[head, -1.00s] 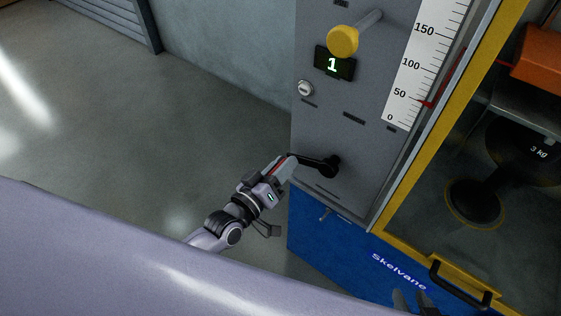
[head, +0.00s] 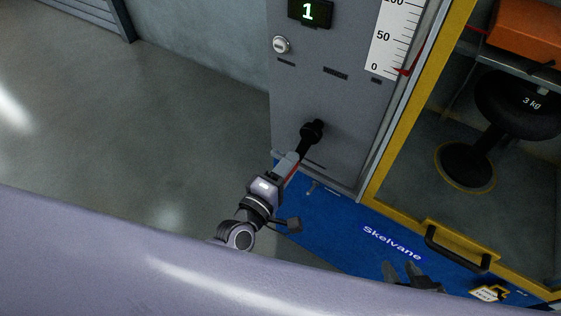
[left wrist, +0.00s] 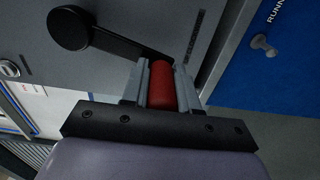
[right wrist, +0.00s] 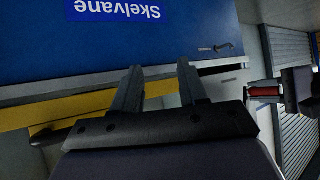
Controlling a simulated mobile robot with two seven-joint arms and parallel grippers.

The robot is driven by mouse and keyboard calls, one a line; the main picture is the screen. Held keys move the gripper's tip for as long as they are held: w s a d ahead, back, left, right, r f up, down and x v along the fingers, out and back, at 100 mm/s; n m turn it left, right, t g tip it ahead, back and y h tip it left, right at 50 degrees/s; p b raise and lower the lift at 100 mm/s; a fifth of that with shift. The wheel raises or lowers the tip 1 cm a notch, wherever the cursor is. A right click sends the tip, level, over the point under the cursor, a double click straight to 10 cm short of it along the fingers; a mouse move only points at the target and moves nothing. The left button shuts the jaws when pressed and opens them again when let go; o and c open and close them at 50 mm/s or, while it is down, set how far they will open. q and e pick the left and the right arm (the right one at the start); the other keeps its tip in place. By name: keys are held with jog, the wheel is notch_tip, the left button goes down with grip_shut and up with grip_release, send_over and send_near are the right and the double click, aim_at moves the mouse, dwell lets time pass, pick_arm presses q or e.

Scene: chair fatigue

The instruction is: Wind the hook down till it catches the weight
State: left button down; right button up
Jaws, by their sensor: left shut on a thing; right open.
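The black crank (head: 311,133) sits low on the grey panel, its arm slanting down-left. My left gripper (head: 290,166) is shut on its red grip (left wrist: 161,86), which shows between the fingers in the left wrist view. The black weight (head: 513,112) marked 3 kg is inside the yellow-framed cabinet at right, above a round black base. A small grey piece shows at its top, but I cannot tell whether it is the hook. My right gripper (head: 415,273) is open and empty in front of the blue lower panel; its spread fingers show in the right wrist view (right wrist: 160,88).
A red pointer (head: 405,71) is near the low end of the white scale (head: 388,45). The display (head: 310,11) reads 1. A black handle (head: 456,252) juts from the yellow frame (head: 402,128) near my right gripper. An orange block (head: 528,31) is above the weight.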

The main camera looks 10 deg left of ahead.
pick_arm(q)
jog(key=shift+s+d+f+n+b, duration=0.25)
jog(key=shift+s+d+n, duration=0.1)
jog(key=shift+d+n, duration=0.35)
jog(key=shift+s+d+f+n+b, duration=0.15)
jog(key=shift+s+d+f+n, duration=0.15)
jog(key=shift+d+n, duration=0.35)
jog(key=shift+r, duration=0.1)
jog(key=c, duration=0.9)
grip_release()
jog(key=shift+o, duration=0.2)
jog(key=shift+w+r, duration=0.1)
jog(key=shift+r, duration=0.05)
jog(key=v, duration=0.7)
